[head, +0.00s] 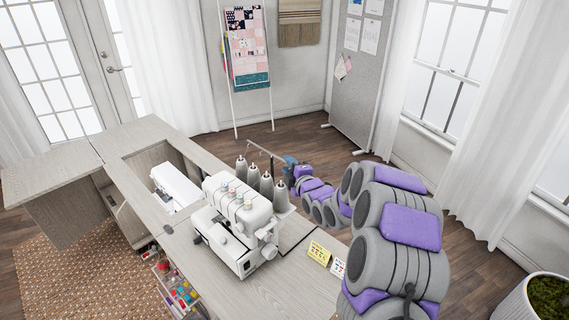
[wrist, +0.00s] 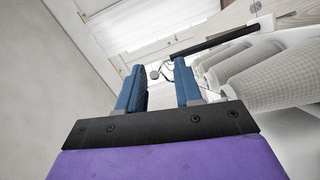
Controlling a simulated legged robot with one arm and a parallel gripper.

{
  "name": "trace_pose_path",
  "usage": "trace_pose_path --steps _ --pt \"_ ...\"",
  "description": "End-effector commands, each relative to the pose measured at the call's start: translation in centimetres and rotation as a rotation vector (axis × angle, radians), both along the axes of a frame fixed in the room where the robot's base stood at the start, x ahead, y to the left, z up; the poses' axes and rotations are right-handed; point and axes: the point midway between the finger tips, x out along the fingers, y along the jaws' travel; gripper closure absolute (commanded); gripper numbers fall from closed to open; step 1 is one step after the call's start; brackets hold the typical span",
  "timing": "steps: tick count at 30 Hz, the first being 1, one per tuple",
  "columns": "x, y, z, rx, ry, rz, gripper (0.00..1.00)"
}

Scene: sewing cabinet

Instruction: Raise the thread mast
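The white overlock machine (head: 236,222) stands on the cabinet top. Its thread mast (head: 262,149) shows as a thin bar over the grey thread cones (head: 266,186) at the machine's back. My gripper (head: 291,165), with blue fingers, is at the right end of this bar, behind the cones. In the wrist view, my gripper (wrist: 158,75) is open, with a gap between its fingers. A dark bar (wrist: 215,42), apparently part of the mast, runs from near the right fingertip out over the large pale cones (wrist: 262,75). Small thin wire parts show beyond the fingertips. Contact cannot be told.
A second white machine (head: 175,187) sits in the cabinet (head: 118,143) to the left. Small yellow and white cards (head: 319,252) stand at the table's right edge. A drawer of coloured spools (head: 181,293) is open at the front. A potted plant (head: 547,297) is at lower right.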

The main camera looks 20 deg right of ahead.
Motion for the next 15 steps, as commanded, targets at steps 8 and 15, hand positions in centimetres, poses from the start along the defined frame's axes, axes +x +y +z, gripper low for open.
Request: trace_pose_path --steps 8,15 --pt "2.8 0.4 -0.3 0.001 0.000 0.001 0.65" --pt "3.5 0.5 -0.3 -0.001 0.000 0.000 0.65"
